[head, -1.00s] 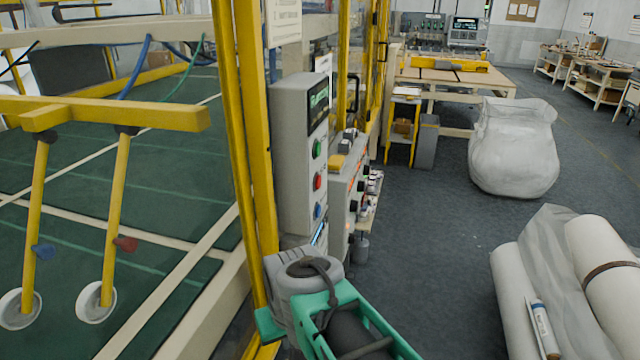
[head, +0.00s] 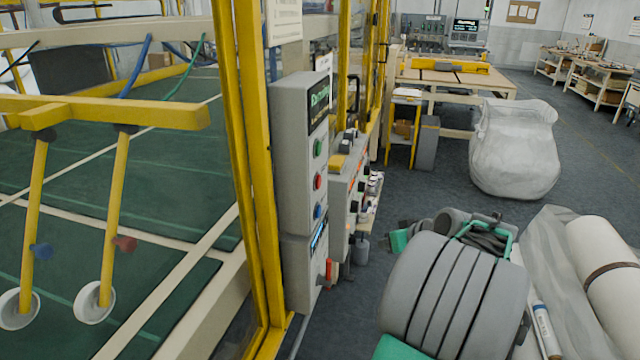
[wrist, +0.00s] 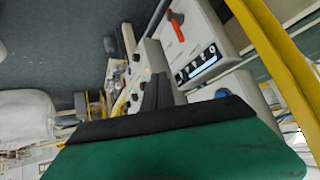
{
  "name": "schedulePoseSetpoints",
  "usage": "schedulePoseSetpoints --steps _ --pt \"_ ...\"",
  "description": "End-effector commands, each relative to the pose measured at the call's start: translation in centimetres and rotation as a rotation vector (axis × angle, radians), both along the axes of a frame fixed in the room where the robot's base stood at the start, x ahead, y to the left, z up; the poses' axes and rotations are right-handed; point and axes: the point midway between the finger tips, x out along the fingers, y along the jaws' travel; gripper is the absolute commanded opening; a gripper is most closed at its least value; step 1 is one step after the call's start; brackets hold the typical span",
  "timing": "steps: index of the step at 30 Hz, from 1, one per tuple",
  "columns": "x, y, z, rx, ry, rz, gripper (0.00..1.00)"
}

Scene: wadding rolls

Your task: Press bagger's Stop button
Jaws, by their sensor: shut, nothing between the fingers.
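A grey upright control box (head: 300,150) stands on the yellow frame, with a lit display (head: 319,98) whose green text looks like "Running". Below it are a green button (head: 318,147), a red button (head: 317,181) and a blue button (head: 317,212). No label shows which is Stop. In the head view my arm is at lower right, clear of the box, and mostly hides my gripper. In the wrist view my gripper (wrist: 157,92) shows dark fingers together, empty, beyond a green and black body. The red button is not visible there.
Under the buttons is a lower grey box (head: 302,270) with a blue-lit strip and a red lever (head: 328,271). A second panel (head: 347,190) with knobs stands just behind. White rolls (head: 600,270) lie at lower right, a filled clear bag (head: 513,155) beyond.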

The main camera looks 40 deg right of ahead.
Motion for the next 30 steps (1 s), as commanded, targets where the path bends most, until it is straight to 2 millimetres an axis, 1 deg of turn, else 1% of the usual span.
schedulePoseSetpoints --steps 1,2,3,6,9,10,12,15,25,30 --pt "1.3 -0.2 2.0 -0.065 -0.054 0.051 0.0" --pt "2.0 -0.2 3.3 -0.107 -0.09 0.085 0.0" --pt "3.0 -0.2 5.0 -0.166 -0.137 0.128 0.0" --pt "4.9 0.4 9.0 -0.305 -0.247 0.227 0.0" --pt "6.2 1.3 11.8 -0.448 -0.346 0.308 0.0" --pt "6.4 1.3 12.5 -0.496 -0.365 0.323 0.0" --pt "6.6 0.9 13.0 -0.573 -0.372 0.342 0.0" --pt "6.6 0.9 13.0 -0.612 -0.364 0.364 0.0" --pt "6.7 1.0 13.0 -0.613 -0.361 0.366 0.0" --pt "7.8 1.9 13.1 -0.61 -0.362 0.368 0.0"
